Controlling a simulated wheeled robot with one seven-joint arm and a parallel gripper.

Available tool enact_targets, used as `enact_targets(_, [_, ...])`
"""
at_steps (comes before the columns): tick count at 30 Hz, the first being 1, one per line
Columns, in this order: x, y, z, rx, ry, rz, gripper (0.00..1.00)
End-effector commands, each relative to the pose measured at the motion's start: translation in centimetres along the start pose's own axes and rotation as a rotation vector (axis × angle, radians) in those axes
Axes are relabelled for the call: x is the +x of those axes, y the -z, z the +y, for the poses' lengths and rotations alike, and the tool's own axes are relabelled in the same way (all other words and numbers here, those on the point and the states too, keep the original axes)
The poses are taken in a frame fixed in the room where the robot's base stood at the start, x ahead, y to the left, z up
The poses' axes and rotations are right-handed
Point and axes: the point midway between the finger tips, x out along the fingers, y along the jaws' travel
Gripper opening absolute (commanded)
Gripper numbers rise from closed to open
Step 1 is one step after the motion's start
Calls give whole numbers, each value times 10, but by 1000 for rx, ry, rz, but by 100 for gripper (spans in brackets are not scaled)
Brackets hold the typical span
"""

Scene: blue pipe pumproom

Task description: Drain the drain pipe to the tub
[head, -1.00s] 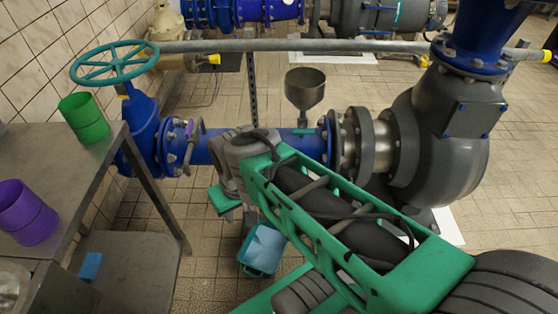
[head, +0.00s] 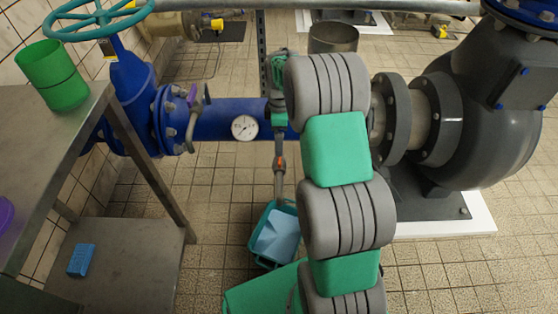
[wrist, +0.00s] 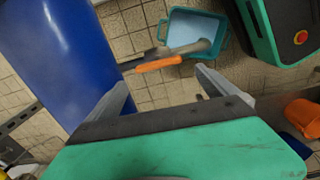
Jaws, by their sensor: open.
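The drain pipe (head: 279,186) hangs below the big blue pipe (head: 225,120); it also shows in the wrist view (wrist: 201,46). Its orange valve handle (wrist: 158,63) lies across the picture there, a small orange-red spot in the head view (head: 280,163). The teal tub (head: 258,252) stands on the floor under the pipe's lower end, with a light blue surface inside; it shows in the wrist view too (wrist: 221,44). My gripper (wrist: 163,80) is open and empty. The handle appears just beyond and between its fingertips, with no visible contact.
The blue pipe (wrist: 60,60) runs close on the left in the wrist view. A metal table (head: 60,140) with a green cup (head: 52,75) stands at left. A grey pump (head: 490,110) stands at right. An orange container (wrist: 303,113) shows at the wrist view's right.

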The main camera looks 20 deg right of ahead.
Motion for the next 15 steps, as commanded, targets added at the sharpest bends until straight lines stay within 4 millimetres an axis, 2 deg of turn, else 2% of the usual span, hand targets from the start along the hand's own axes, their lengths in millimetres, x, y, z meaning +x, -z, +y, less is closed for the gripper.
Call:
enact_targets(1, [8, -1, 5, -21, 1, 0, 100])
enact_targets(5, [20, 0, 5, -36, 4, -1, 100])
enact_targets(15, [80, 2, 4, -36, 3, 0, 100])
